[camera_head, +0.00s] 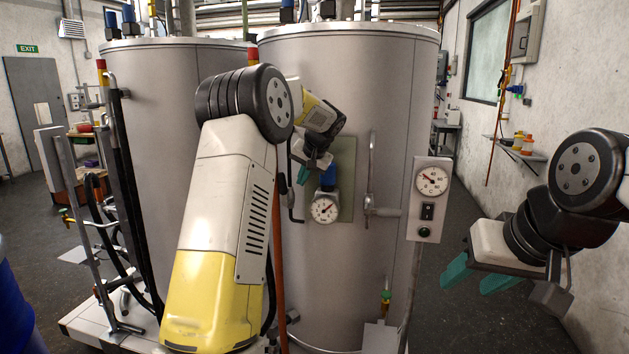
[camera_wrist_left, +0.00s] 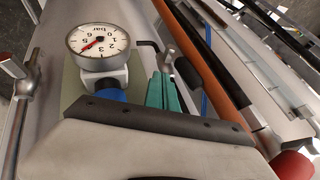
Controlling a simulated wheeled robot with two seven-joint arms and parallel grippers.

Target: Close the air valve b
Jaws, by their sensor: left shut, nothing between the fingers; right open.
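The round gauge marked "bar" (camera_head: 324,209) sits with a blue fitting (camera_head: 328,177) on a green plate (camera_head: 344,180) on the right-hand drum. Both the gauge (camera_wrist_left: 99,40) and blue fitting (camera_wrist_left: 103,91) show in the left wrist view. A black-ended lever (camera_wrist_left: 188,73) on a metal stem, likely the air valve, stands beside them there. No label b is readable. My left gripper (camera_head: 305,173) is shut and empty beside the blue fitting. Its teal fingers (camera_wrist_left: 161,91) are close to the stem; contact cannot be told. My right gripper (camera_head: 478,277) is open and empty at right.
Two large grey drums (camera_head: 390,95) fill the middle. A door-like handle (camera_head: 372,205) and a control box with a dial (camera_head: 432,181) are right of the plate. An orange hose (camera_wrist_left: 210,65) runs beside the left fingers. Floor at right is clear.

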